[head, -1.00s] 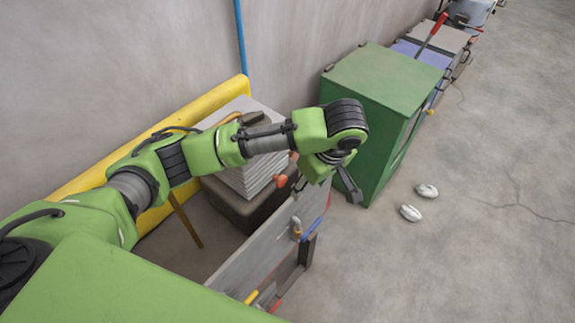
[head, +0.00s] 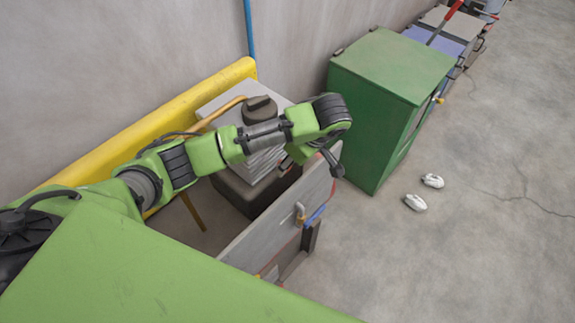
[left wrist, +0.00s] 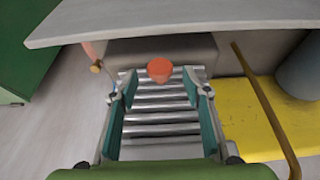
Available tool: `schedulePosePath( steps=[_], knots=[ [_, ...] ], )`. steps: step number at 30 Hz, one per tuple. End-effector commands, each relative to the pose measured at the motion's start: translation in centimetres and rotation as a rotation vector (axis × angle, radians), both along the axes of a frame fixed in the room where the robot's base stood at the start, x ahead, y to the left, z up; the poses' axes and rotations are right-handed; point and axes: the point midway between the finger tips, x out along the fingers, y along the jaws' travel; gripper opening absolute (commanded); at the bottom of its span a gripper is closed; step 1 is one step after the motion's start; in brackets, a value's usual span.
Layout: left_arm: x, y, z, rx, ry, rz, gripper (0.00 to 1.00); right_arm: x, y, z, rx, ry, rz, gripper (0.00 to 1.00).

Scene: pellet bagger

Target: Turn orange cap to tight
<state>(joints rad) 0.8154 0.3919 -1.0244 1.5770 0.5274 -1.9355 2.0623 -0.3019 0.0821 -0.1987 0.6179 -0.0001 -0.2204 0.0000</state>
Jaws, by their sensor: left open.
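The orange cap (left wrist: 159,69) shows in the left wrist view, just beyond the fingertips and between their lines. It sits in front of a ridged grey stack (left wrist: 160,130). My left gripper (left wrist: 157,92) is open, with its teal pads apart and nothing between them. The cap looks clear of both fingers. In the head view my left gripper (head: 312,164) hangs beside the stack, above the grey panel, and I cannot make out the cap there. My right gripper is not in view.
A grey panel (head: 265,230) with a small padlock-like fitting stands close below the gripper. A green cabinet (head: 390,65) stands to the right. A yellow rail (head: 100,160) runs along the wall. Two white objects (head: 424,192) lie on open floor.

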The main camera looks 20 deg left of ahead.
Motion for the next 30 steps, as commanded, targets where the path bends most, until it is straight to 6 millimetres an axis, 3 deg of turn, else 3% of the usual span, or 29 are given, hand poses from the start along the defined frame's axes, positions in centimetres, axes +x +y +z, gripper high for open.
schedulePosePath(
  steps=[7,17,18,22,30],
  knots=[
    [0.4,1.1,-2.4,0.001,-0.001,0.001,0.44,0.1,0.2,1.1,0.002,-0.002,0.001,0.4],
    [0.5,1.2,-2.9,-0.001,-0.002,0.0,0.44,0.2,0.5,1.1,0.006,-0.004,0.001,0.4],
    [0.5,1.2,-2.9,-0.001,-0.002,0.0,0.41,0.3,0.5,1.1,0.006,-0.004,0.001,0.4],
    [0.5,1.2,-2.9,-0.001,-0.002,0.0,0.07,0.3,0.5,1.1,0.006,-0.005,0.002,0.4],
    [0.5,1.2,-2.9,0.002,0.007,0.001,0.05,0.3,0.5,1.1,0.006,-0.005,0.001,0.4]
  ],
)
